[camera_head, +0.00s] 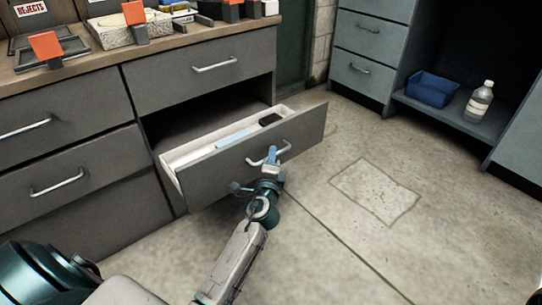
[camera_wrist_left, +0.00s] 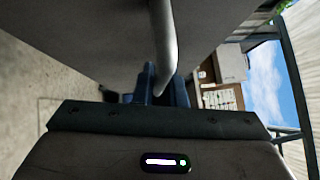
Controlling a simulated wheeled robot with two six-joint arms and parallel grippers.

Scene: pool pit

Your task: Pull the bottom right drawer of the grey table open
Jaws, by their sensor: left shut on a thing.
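The bottom right drawer (camera_head: 290,140) of the grey table (camera_head: 100,90) stands pulled out, with its pale inside showing. A dark object (camera_head: 270,119) and a light blue flat object (camera_head: 233,139) lie in it. My left gripper (camera_head: 271,156) is at the drawer's front and shut on its metal handle (camera_head: 284,149). In the left wrist view the handle (camera_wrist_left: 163,45) runs down between the fingers of the left gripper (camera_wrist_left: 160,88). The fingers hide part of the handle. My right gripper is not in view.
The drawer above (camera_head: 205,80) and the left drawers (camera_head: 70,175) are closed. Orange-topped items and trays stand on the wooden tabletop (camera_head: 90,62). A blue bin (camera_head: 432,89) and a bottle (camera_head: 479,102) sit on a low shelf at right. The concrete floor (camera_head: 330,235) in front is clear.

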